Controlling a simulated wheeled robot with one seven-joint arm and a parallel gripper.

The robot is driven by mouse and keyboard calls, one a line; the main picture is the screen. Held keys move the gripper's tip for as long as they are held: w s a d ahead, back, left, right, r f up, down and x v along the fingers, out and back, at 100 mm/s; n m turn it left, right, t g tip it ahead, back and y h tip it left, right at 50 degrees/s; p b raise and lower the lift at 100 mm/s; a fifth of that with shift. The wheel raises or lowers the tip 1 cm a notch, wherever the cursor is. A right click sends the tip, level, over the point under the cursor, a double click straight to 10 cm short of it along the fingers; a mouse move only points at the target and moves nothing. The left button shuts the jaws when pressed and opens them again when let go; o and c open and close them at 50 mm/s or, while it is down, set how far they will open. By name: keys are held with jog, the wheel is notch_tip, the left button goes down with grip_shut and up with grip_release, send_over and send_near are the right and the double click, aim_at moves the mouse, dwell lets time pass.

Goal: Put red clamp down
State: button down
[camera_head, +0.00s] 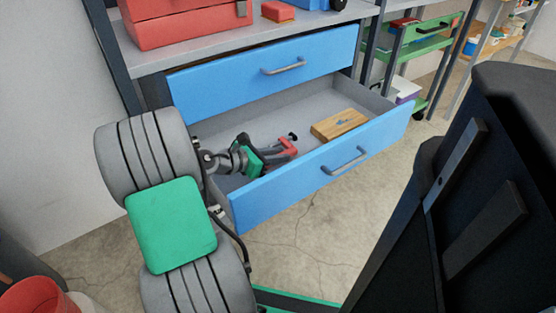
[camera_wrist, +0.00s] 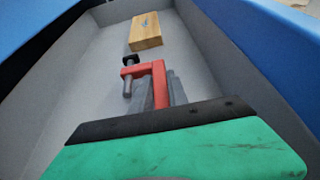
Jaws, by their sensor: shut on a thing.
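The red clamp (camera_head: 288,148) is in my gripper (camera_head: 266,157), inside the open lower blue drawer (camera_head: 318,170). In the wrist view the clamp (camera_wrist: 159,82) shows as a red frame with a dark screw and pad, beyond the grey fingers (camera_wrist: 160,92) that are shut on it. The clamp's near part is hidden by the gripper. I cannot tell whether the clamp touches the drawer floor. My gripper is low within the drawer, towards its left half.
A wooden block (camera_head: 340,124) lies in the right part of the drawer. A red toolbox (camera_head: 180,22) and a small red block (camera_head: 278,11) stand on the top. Drawer floor between clamp and wooden block is bare.

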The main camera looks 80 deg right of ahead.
jog(key=shift+f+p, duration=0.35)
jog(key=shift+f, duration=0.1)
jog(key=c, duration=1.3)
grip_release()
jog(key=shift+r, duration=0.1)
jog(key=shift+r+b, duration=0.35)
jog(key=shift+b, duration=0.2)
jog(key=p+v, duration=0.5)
jog(key=v, duration=0.7)
jog(key=shift+w+r, duration=0.1)
jog(key=shift+r, duration=0.05)
